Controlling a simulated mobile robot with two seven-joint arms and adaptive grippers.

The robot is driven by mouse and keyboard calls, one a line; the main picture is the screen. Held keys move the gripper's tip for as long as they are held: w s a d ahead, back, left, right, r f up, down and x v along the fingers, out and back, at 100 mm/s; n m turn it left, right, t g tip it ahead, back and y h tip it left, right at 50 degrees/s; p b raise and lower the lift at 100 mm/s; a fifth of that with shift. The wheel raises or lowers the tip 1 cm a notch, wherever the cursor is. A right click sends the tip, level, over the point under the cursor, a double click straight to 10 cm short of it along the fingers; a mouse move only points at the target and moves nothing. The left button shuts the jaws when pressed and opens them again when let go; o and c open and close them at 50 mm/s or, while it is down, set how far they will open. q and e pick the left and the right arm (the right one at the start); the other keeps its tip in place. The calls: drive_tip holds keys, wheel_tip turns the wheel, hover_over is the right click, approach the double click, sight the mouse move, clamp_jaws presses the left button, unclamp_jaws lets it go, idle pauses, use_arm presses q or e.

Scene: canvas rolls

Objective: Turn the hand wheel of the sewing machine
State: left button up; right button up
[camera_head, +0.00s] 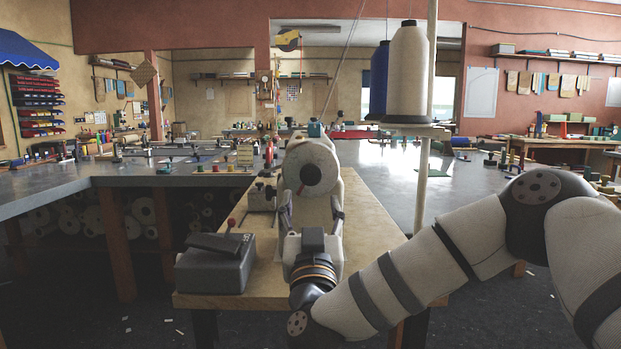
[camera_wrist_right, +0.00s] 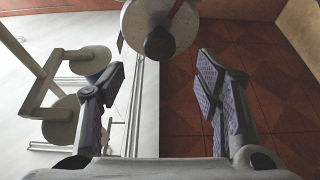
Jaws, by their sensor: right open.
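The sewing machine is a pale body on a wooden table (camera_head: 378,205), seen end-on in the head view. Its hand wheel (camera_head: 322,158) is a round, light disc with a dark hub, facing me. In the right wrist view the hand wheel (camera_wrist_right: 143,22) shows at the top centre, with its dark hub (camera_wrist_right: 159,43) towards me. My right gripper (camera_head: 311,197) is open, its fingers apart below the wheel in the head view. In the right wrist view the gripper (camera_wrist_right: 161,68) has nothing between its fingers, and the wheel lies beyond the fingertips. My left gripper is out of view.
A dark grey box (camera_head: 215,268) with a red-knobbed lever sits at the table's front left. A cream thread cone (camera_head: 408,75) and a blue one (camera_head: 378,80) stand on a pole stand at the right. Grey worktops (camera_head: 45,190) with tools lie behind.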

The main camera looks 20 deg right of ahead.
sight(311, 178)
drive_tip(key=x, duration=0.6)
drive_tip(key=b+x, duration=0.1)
drive_tip(key=x, duration=0.2)
drive_tip(key=shift+w+d+f, duration=0.1)
drive_tip(key=shift+w+f, duration=0.1)
drive_tip(key=shift+f, duration=0.05)
drive_tip(key=shift+w+d+r, duration=0.1)
drive_tip(key=shift+w+r, duration=0.2)
drive_tip(key=c, duration=1.2)
